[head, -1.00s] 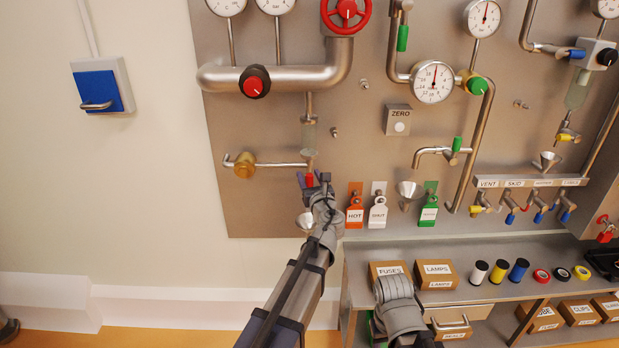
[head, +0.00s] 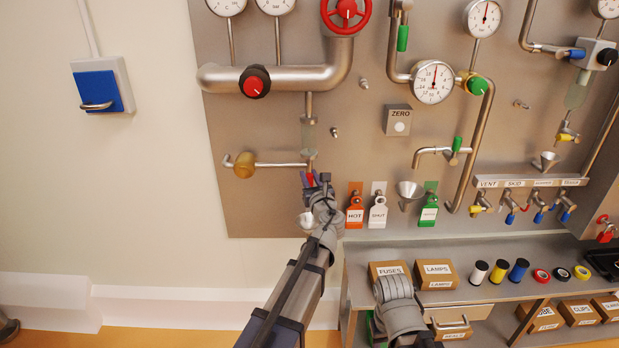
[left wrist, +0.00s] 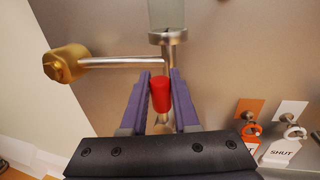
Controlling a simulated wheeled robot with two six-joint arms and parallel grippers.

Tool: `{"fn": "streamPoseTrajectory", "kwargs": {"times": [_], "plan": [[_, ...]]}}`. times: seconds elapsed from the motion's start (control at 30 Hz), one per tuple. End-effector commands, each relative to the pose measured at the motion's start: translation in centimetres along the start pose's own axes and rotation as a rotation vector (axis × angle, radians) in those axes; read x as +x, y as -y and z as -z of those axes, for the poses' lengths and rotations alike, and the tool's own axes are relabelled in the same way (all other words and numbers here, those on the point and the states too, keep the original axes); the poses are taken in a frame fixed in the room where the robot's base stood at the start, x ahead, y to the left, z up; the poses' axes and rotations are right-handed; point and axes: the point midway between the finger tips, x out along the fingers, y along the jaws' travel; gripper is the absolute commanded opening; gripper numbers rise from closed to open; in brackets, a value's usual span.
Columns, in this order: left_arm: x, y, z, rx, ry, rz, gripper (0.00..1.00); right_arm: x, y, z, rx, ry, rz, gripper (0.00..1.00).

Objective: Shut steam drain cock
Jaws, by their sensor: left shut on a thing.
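The drain cock's red handle (head: 310,179) is at the foot of the thin vertical pipe under a sight glass (head: 308,132), on the left part of the panel. My left gripper (head: 318,181) is shut on this handle. In the left wrist view, the red handle (left wrist: 161,94) sits between the two purple fingers of the gripper (left wrist: 161,100), just below the pipe end. The handle points down and towards the camera. The fingers hide part of the cock in the head view.
A brass cylinder (head: 244,165) on a thin side pipe is left of the cock; it also shows in the left wrist view (left wrist: 66,63). A metal funnel (head: 305,221) is below. Orange HOT (head: 355,213) and white SHUT (head: 378,213) tags hang to the right. A bench with boxes stands below right.

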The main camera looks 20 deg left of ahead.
Motion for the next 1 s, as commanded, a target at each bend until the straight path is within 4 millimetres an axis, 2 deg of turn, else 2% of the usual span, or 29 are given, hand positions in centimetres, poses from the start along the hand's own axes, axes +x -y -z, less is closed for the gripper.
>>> {"fn": "streamPoseTrajectory", "kwargs": {"times": [0.67,1.0], "plan": [[0.0,0.0,0.0,-0.007,-0.002,0.0,0.0,0.0,0.0,0.0,0.0,0.0,0.0,0.5],[0.2,-1.2,0.0,-0.16,-0.035,-0.001,0.0,-0.8,-0.1,0.0,0.0,0.0,0.0,0.5]]}}
